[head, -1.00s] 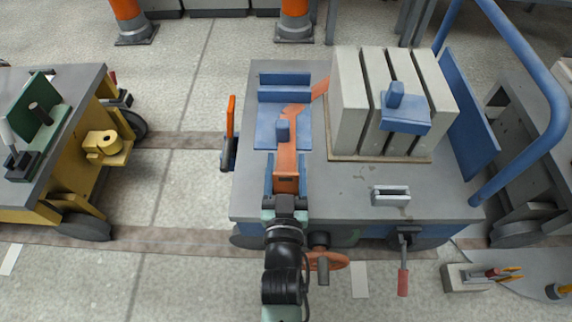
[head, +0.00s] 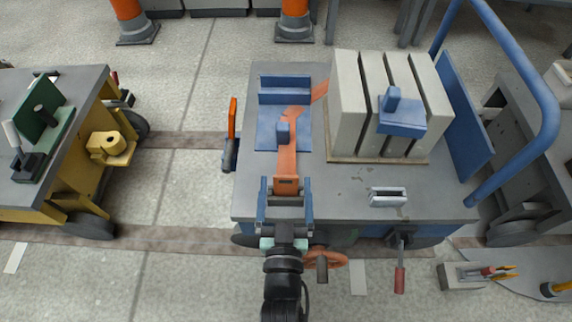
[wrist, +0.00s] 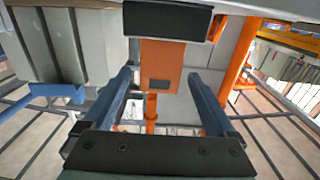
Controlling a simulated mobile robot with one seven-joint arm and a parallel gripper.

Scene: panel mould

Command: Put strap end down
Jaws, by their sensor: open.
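The orange strap (head: 286,163) runs over the blue plate (head: 267,136) on the grey cart top, and its near end lies towards the cart's front edge. In the wrist view the strap end (wrist: 160,62) is a flat orange piece with a dark rectangular slot. My gripper (head: 286,188) is open at the near edge of the cart, with one blue finger on each side of the strap end. Gaps show between the strap end and both fingers, and nothing is held. Whether the end rests flat on the cart top is hard to tell.
Grey slabs (head: 346,105) stand on the cart's right half with a blue clamp block (head: 402,118) against them. A small metal block (head: 388,197) lies at front right. An orange-handled lever (head: 231,130) is at the left edge. A yellow cart (head: 70,190) stands at left, across open floor.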

